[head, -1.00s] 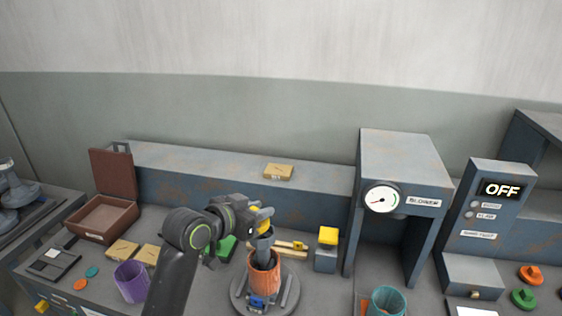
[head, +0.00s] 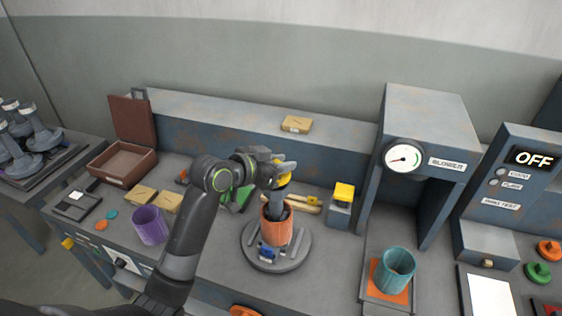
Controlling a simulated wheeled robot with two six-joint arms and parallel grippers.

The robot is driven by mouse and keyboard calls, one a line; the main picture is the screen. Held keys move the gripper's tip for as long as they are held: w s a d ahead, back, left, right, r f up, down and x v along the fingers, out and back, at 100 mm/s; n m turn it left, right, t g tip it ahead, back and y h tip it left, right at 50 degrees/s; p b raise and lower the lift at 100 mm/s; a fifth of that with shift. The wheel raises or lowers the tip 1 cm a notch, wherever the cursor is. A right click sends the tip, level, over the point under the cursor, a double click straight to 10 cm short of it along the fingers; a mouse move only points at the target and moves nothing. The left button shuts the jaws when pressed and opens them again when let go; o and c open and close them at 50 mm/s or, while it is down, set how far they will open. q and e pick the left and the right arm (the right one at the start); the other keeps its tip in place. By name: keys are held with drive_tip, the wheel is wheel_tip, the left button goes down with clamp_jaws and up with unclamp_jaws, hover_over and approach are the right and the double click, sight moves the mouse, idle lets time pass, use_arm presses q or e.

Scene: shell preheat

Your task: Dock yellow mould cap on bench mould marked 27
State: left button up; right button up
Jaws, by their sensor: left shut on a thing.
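My left gripper (head: 281,186) is above an orange cup-shaped mould (head: 276,232) on a round grey base (head: 249,258). It is shut on what looks like the yellow mould cap (head: 286,167), mostly hidden by the gripper. A grey part below the jaws reaches to the mould's open top; I cannot tell whether it touches. A yellow block (head: 344,191) sits on a grey post (head: 340,211) to the right. A purple cup (head: 149,225) stands at the left and a teal cup (head: 396,270) at the right. I cannot read a 27 on any of them. My right gripper is not in view.
The blower housing (head: 428,108) with a gauge stands right of the moulds. A grey panel reading OFF (head: 510,180) is farther right. An open brown box (head: 123,162) and tan packets (head: 139,195) lie at left. Bare bench shows between the round base and the teal cup.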

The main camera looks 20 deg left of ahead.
use_arm(q)
drive_tip(key=shift+f, duration=0.45)
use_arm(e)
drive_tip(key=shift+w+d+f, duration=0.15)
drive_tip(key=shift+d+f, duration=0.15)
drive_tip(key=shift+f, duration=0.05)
use_arm(q)
drive_tip(key=shift+p, duration=0.35)
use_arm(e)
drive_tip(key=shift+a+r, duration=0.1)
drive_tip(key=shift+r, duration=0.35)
use_arm(q)
drive_tip(key=shift+f+b, duration=0.4)
drive_tip(key=shift+f, duration=0.15)
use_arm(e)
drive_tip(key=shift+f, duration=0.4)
use_arm(q)
drive_tip(key=o, duration=0.7)
